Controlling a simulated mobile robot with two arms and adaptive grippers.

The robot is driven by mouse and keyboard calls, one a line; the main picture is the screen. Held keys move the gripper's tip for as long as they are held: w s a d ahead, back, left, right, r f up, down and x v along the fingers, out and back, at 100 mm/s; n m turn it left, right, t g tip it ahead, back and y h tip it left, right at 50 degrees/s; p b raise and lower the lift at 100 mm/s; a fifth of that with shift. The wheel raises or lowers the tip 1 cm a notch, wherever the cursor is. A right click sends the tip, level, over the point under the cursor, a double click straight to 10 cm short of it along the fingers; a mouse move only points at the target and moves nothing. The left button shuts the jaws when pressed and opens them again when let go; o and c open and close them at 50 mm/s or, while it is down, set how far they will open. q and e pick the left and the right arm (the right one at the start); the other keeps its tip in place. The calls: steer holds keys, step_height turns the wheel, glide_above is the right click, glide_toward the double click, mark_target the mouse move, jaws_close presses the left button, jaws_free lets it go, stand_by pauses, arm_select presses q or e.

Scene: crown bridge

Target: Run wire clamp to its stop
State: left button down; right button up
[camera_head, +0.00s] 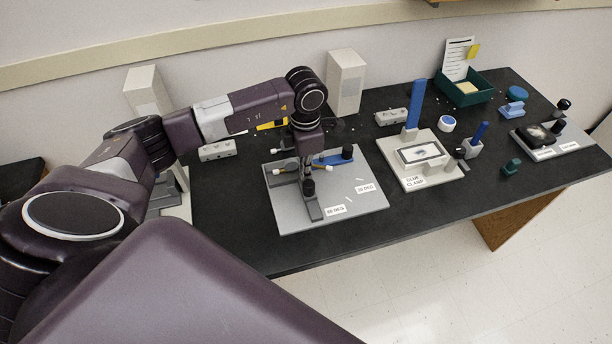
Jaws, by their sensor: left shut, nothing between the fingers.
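A grey bending plate (356,200) lies on the dark bench below my left arm, with angle labels on its front right part. A dark grey bar with a black knob (310,188) runs toward its front edge. A blue bar (330,160) with another black knob (347,152) lies at its back right. I cannot tell for sure which part is the wire clamp. My left gripper (306,172) points down over the plate, shut and empty, just behind the front black knob. Whether it touches the knob is unclear. It hides part of the plate's middle. My right gripper is out of view.
A white plate labelled glue clamp (438,176), with a tall blue handle (414,105), stands to the right. Farther right are a green tray (480,92) and a grey plate (575,146). White blocks (346,82) stand behind. Bare bench lies along the front edge.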

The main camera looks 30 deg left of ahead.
mark_target(310, 187)
arm_select(q)
steer(key=shift+s+d+p, duration=0.5)
steer(key=shift+s+d, duration=0.95)
steer(key=shift+d, duration=0.3)
steer(key=shift+a, duration=0.1)
steer(key=shift+w+a+b, duration=0.5)
steer(key=shift+w, duration=0.05)
steer(key=shift+r+p, duration=2)
steer(key=shift+r, duration=1.55)
steer(key=shift+f, duration=0.1)
